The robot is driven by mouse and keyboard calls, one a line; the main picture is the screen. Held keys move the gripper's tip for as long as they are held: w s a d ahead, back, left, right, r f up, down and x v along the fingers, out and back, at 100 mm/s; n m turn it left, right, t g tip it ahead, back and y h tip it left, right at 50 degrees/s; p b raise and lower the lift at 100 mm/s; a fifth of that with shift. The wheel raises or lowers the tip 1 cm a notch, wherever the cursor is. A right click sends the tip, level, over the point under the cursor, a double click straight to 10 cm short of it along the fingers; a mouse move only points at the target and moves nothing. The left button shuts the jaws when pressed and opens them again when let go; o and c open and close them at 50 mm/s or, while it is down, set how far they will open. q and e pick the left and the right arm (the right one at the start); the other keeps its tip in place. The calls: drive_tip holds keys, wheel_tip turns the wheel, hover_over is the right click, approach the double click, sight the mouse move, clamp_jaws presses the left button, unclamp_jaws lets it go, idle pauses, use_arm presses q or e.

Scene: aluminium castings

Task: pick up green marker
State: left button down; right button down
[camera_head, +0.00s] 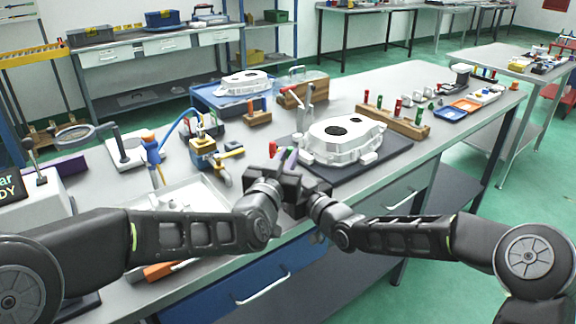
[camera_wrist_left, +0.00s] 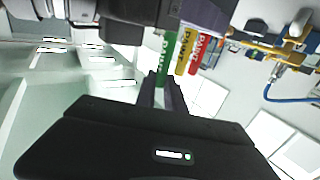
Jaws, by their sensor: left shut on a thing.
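My left gripper (camera_head: 285,182) is above the front edge of the bench, close beside my right gripper (camera_head: 304,196). In the left wrist view, the green marker (camera_wrist_left: 166,60) has its lower end between the fingers of my left gripper (camera_wrist_left: 161,90), which is shut on it. A yellow marker (camera_wrist_left: 184,52) and a red marker (camera_wrist_left: 205,50) stand right beside it, with PAINT lettering. A dark block hides the upper ends of the markers. In the head view only small coloured tips show behind the grippers. The right fingers are hidden, so their state is unclear.
A white casting (camera_head: 340,142) sits on a dark mat (camera_head: 400,153) just right of the grippers. Left of them are a yellow-and-blue fixture (camera_head: 204,152) and a pale tray (camera_head: 180,196). A wooden rack (camera_head: 408,127) with coloured handles stands behind the casting.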

use_arm(q)
wheel_tip(320, 180, up, 8)
drive_tip(key=shift+r, duration=0.2)
idle(0.5)
use_arm(e)
drive_tip(key=c, duration=0.8)
unclamp_jaws()
drive_tip(key=v, duration=1.2)
use_arm(q)
drive_tip(key=shift+s+f, duration=0.1)
use_arm(e)
drive_tip(key=shift+s+f, duration=0.1)
